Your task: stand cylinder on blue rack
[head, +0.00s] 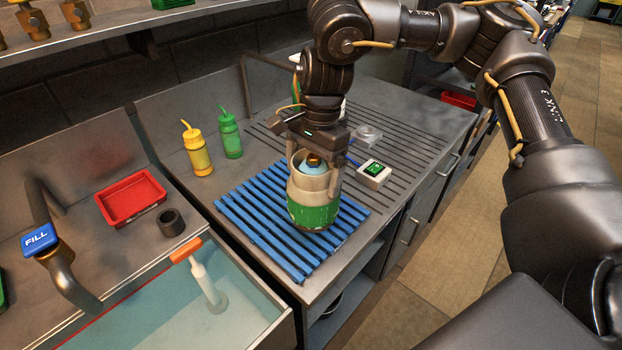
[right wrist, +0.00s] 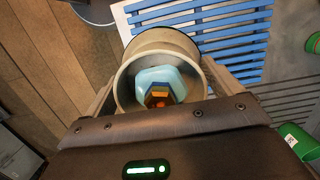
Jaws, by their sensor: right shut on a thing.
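The cylinder (head: 312,212) is cream with a green band, and a light blue cap with a brass fitting shows in its open top. It is upright over the blue slatted rack (head: 250,222), inside the rack's outline in the head view. I cannot tell whether its base touches the slats. My right gripper (head: 313,172) is shut on the cylinder from above, one finger on each side. The right wrist view shows the cylinder (right wrist: 165,40) between the fingers (right wrist: 160,85), with the rack (right wrist: 235,40) beyond it. My left gripper is not in view.
A yellow bottle (head: 196,152) and a green bottle (head: 230,136) stand behind the rack. A small white device (head: 374,174) with a green display sits to its right. A water-filled basin (head: 180,305) with an orange-handled tool (head: 203,278) lies at front left, near a red tray (head: 131,199).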

